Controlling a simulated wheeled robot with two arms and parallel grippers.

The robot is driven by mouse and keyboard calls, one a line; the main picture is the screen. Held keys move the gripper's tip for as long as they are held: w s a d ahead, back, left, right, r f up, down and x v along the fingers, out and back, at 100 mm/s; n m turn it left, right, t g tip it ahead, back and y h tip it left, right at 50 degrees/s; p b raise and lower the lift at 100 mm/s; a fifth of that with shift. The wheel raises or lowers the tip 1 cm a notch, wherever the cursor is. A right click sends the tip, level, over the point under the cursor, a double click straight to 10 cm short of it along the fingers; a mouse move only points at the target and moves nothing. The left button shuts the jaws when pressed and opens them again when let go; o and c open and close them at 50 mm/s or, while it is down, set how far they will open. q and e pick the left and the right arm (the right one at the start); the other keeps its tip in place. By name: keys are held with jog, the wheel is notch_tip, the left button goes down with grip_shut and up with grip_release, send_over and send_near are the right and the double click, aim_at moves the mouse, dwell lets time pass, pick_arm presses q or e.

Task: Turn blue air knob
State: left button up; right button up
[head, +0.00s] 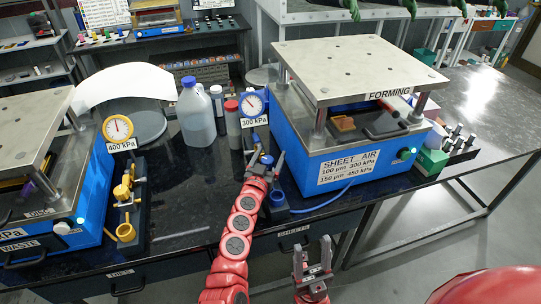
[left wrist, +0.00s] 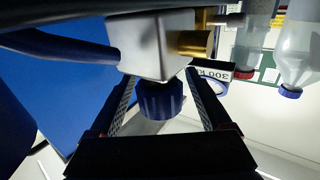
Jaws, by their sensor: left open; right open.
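The blue air knob (head: 267,160) is on the air regulator under the blue-rimmed gauge (head: 251,104) labelled 300 kPa. In the left wrist view the ribbed blue knob (left wrist: 161,102) sits below a pale metal block (left wrist: 155,45) with a brass fitting. My left gripper (head: 267,157) is open, with one finger on each side of the knob; it also shows in the left wrist view (left wrist: 162,88). I cannot tell whether the fingers touch the knob. My right gripper (head: 312,256) is open and empty, low in front of the bench.
The blue FORMING press (head: 296,150) stands right of the regulator, with a blue hose (head: 322,206) before it. At left are yellow valve parts (head: 125,232) under a 400 kPa gauge (head: 117,128). A blue-capped bottle (head: 196,115) stands behind on the black bench.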

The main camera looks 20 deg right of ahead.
pick_arm(q)
jog(key=shift+w+d, duration=0.15)
jog(key=shift+w, duration=0.15)
grip_shut()
jog(key=shift+f+b, duration=0.1)
jog(key=shift+b, duration=0.4)
jog(key=m+g+h+b, duration=0.1)
jog(key=b, duration=0.4)
jog(key=f+m+g+h+b, duration=0.1)
jog(key=m+g+h+b, duration=0.1)
jog(key=b, duration=0.3)
jog(key=m+g+h+b, duration=0.1)
jog(key=h+b, duration=0.1)
jog(key=b, duration=0.4)
jog(key=shift+s+d+f+m+g, duration=0.2)
jog(key=shift+s+d+m+g, duration=0.2)
jog(key=m+g+h+b, duration=0.1)
jog(key=g+b, duration=0.1)
jog(key=b, duration=0.2)
jog(key=s+r+m+g+h+b, duration=0.1)
jog(key=g+b, duration=0.1)
jog(key=b, duration=0.3)
jog(key=m+g+b, duration=0.2)
jog(key=b, duration=0.2)
jog(key=shift+s+d+r+h+b, duration=0.15)
jog(key=shift+d+r+h+b, duration=0.15)
jog(key=shift+h+b, duration=0.1)
